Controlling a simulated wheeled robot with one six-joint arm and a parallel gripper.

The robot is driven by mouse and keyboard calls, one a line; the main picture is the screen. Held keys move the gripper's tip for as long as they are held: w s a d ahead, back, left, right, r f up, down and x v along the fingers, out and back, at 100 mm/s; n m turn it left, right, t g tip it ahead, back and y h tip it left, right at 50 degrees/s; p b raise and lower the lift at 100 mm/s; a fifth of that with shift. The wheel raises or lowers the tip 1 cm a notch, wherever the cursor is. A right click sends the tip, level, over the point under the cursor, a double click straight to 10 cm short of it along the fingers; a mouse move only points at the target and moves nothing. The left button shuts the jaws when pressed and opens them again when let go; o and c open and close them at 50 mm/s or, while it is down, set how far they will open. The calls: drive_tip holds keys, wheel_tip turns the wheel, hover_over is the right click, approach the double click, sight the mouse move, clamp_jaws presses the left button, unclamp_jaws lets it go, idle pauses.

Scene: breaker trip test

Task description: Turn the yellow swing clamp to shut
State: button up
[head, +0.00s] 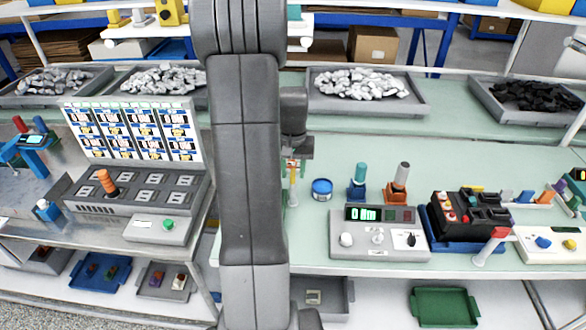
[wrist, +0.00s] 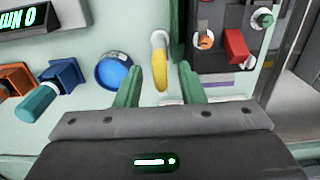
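The yellow swing clamp (wrist: 160,70) shows in the wrist view as a short curved yellow arm with a white rounded end at its top. My gripper (wrist: 159,88) has two green fingers, spread apart and empty, one on each side of the yellow arm's lower end. I cannot tell the height gap between the fingers and the clamp. In the head view my arm column hides most of this spot. Only a thin yellow-orange piece (head: 293,182) shows beside the column, and I cannot tell if it is the clamp.
A blue round container (wrist: 113,72) stands just left of my gripper. A blue block (wrist: 65,72) with a teal handle and an orange block (wrist: 16,79) stand further left. A grey panel with a red block (wrist: 236,46) lies right. A display box (head: 380,240) stands at the bench front.

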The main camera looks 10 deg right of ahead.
clamp_jaws()
drive_tip(key=shift+n, duration=0.4)
drive_tip(key=n+b, duration=0.1)
drive_tip(key=n, duration=0.2)
drive_tip(key=shift+n, duration=0.3)
drive_tip(key=n, duration=0.4)
drive_tip(key=shift+n+b, duration=0.3)
drive_tip(key=shift+b, duration=0.1)
drive_tip(key=n, duration=0.4)
drive_tip(key=shift+w+n, duration=0.1)
drive_tip(key=shift+n, duration=0.2)
drive_tip(key=shift+n+b, duration=0.4)
drive_tip(key=shift+n, duration=1.7)
